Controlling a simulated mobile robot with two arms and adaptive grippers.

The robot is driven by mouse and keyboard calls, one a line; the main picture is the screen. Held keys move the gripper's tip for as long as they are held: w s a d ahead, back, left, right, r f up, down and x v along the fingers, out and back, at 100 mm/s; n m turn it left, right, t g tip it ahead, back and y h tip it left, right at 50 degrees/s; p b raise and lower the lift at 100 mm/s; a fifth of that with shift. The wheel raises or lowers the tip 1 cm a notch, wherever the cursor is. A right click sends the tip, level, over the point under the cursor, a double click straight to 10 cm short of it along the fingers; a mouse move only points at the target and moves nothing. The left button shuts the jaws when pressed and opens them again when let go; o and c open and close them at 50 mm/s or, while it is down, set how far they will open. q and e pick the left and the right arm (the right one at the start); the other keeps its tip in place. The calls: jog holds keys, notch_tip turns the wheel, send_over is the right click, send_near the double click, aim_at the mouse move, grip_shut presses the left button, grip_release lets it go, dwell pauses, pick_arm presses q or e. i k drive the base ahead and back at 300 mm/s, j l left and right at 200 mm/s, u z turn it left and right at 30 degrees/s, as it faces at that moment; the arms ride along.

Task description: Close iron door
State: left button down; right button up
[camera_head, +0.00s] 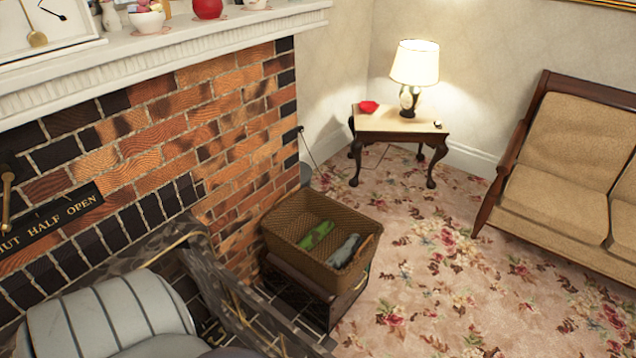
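No part in view is clearly an iron door. A dark metal panel (235,300) with brass-coloured trim stands low in front of the brick fireplace, at the bottom left; I cannot tell whether it is the door or a fender. A dark sign (50,222) on the bricks reads "UT HALF OPEN", its left end cut off by the picture's edge. A black fitting with a brass lever (6,200) sits at the far left edge. Neither of my grippers is in view. A grey ribbed rounded shape at the bottom left hides part of the hearth.
A wicker basket (286,222) with green and grey items stands on a dark box right of the metal panel. A small table (385,122) with a lit lamp (415,66) stands in the corner. A beige sofa (560,200) is at right. Floral carpet (440,270) between is clear.

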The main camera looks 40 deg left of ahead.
aim_at(208, 265)
jog(key=i+l+z, duration=0.2)
jog(key=i+z, duration=0.2)
jog(key=i+u, duration=0.15)
jog(key=u, duration=0.3)
jog(key=i+u, duration=0.1)
jog(key=u, duration=0.35)
jog(key=i+l+u, duration=0.1)
jog(key=u, duration=0.35)
jog(key=i+l+u, duration=0.1)
jog(key=u, duration=0.4)
jog(key=i+l+u, duration=0.1)
jog(key=u, duration=0.35)
jog(key=l+u, duration=0.25)
jog(key=u, duration=0.2)
jog(key=l+u, duration=0.2)
jog(key=u, duration=0.25)
